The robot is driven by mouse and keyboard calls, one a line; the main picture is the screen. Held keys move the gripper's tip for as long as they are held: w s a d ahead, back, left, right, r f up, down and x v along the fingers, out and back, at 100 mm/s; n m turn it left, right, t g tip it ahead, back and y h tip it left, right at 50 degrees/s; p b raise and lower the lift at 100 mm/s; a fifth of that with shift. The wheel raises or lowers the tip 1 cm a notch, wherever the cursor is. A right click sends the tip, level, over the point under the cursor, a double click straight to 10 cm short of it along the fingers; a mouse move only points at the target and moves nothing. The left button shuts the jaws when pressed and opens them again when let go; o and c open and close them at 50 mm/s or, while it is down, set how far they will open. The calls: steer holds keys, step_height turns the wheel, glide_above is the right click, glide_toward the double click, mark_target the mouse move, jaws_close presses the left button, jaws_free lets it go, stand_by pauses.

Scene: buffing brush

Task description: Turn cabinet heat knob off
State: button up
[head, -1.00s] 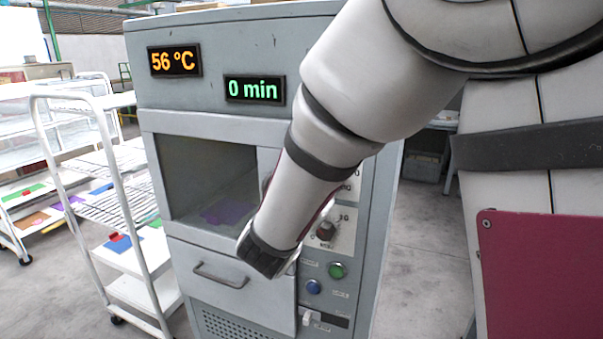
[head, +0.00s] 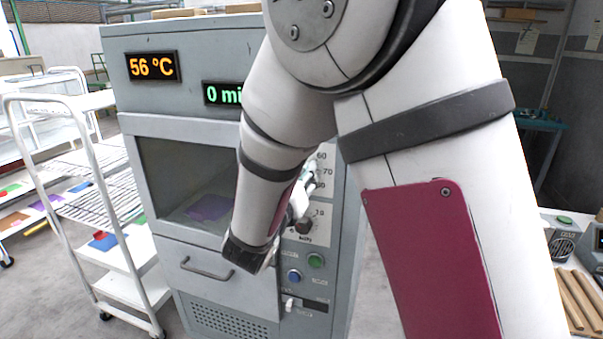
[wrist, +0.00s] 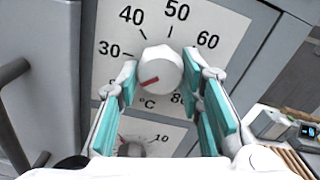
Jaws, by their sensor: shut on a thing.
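The white heat knob (wrist: 158,64) sits on a °C dial plate (wrist: 102,72) on the front of the grey cabinet (head: 200,75). Its red pointer aims to the lower left, below the 30 mark. My gripper (wrist: 160,82) is shut on the heat knob, with a teal-padded finger on each side. In the head view my wrist hides the knob, and only part of my gripper (head: 304,188) shows. The time display (head: 222,94) is partly covered by my arm.
A darker knob (head: 303,226) sits just below, with green (head: 315,261) and blue (head: 294,276) buttons under it. A drawer handle (head: 207,270) sticks out at the cabinet's lower front. A white wire cart (head: 75,165) stands to the left.

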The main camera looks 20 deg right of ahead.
steer(key=shift+f+n, duration=0.15)
steer(key=shift+n, duration=0.25)
steer(key=o, duration=1.2)
steer(key=shift+c, duration=0.2)
steer(key=v, duration=1.2)
steer(key=shift+d, duration=0.15)
